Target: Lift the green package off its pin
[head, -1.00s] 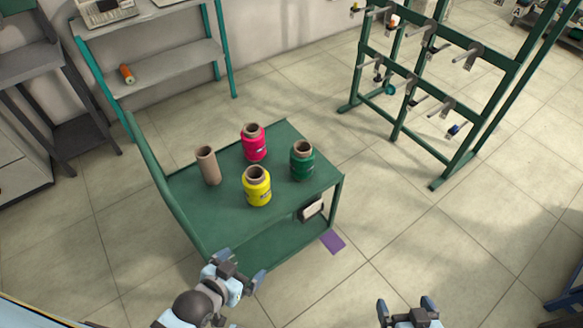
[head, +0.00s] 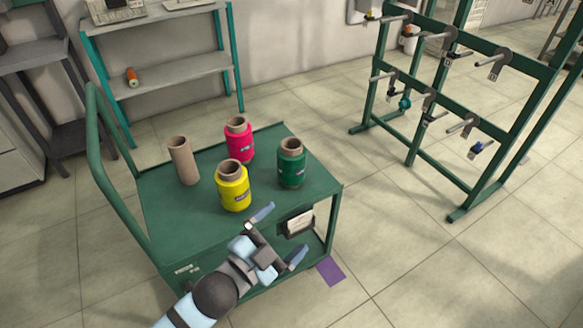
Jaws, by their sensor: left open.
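The green package (head: 291,168) is a spool of green yarn on a brown tube. It stands upright on the right side of the green cart's top (head: 180,228). Its pin cannot be seen. My left gripper (head: 276,233) is open and empty at the cart's front edge, nearer to me than the green package and apart from it. My right gripper is out of view.
A yellow package (head: 233,189), a pink package (head: 239,141) and a bare brown tube (head: 183,161) stand on the same cart top. The cart's handle (head: 100,170) rises at left. A green rack with pegs (head: 415,148) stands at right, with clear floor between.

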